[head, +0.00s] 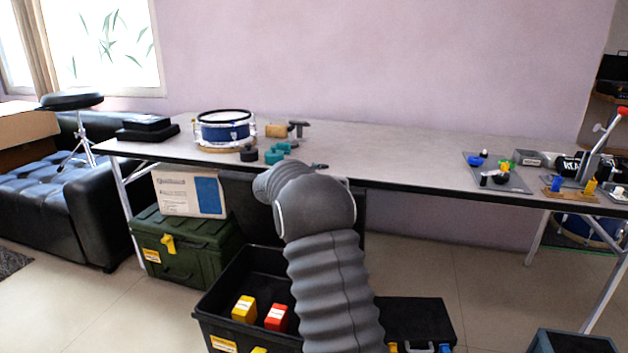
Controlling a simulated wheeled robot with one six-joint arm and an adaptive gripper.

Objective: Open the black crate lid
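The black crate (218,290) stands on the floor in front of the table, left of my arm. Its top is open, and yellow and red blocks show inside. A dark panel, which looks like its lid (243,208), stands upright behind the crate at its back edge. My arm in its grey sleeve covers the crate's right part and the middle of the panel. My gripper does not show; the arm bends away from the camera and hides its own end. I cannot tell whether the gripper touches the lid.
A green crate (190,245) with a white-and-blue box (190,192) on top stands left of the black crate. A black case (418,322) lies to the right. The long table (390,150) holds a drum (224,130) and tools. Floor at right is partly clear.

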